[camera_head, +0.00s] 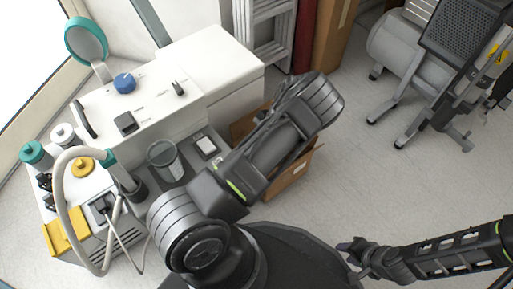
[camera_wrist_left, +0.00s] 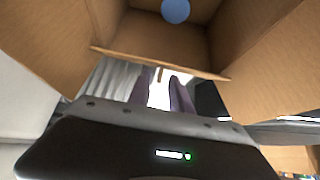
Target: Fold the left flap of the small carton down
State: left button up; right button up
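The small carton (camera_head: 297,178) stands on the floor, mostly hidden behind my left arm in the head view. In the left wrist view the carton (camera_wrist_left: 160,36) is open at the top, with flaps standing out at the left (camera_wrist_left: 45,45) and right (camera_wrist_left: 268,60). A blue round thing (camera_wrist_left: 175,10) shows inside. My left gripper (camera_wrist_left: 164,92) has its two fingers apart beyond the carton's near edge, with nothing seen between them. I cannot tell whether they touch a flap. My right gripper (camera_head: 350,262) appears open and empty, low over the floor, apart from the carton.
A white cabinet unit (camera_head: 165,90) with jars, a hose and a round mirror stands left of the carton. A ladder (camera_head: 270,30) and a tall brown box (camera_head: 333,35) stand behind. A grey compressor (camera_head: 400,55) is at the upper right. The floor (camera_head: 390,185) right of the carton is clear.

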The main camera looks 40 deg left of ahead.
pick_arm(q)
jog(key=p+v, duration=0.2)
jog(key=v, duration=0.5)
jog(key=shift+w+r, duration=0.25)
jog(key=shift+r, duration=0.05)
jog(key=shift+d, duration=0.1)
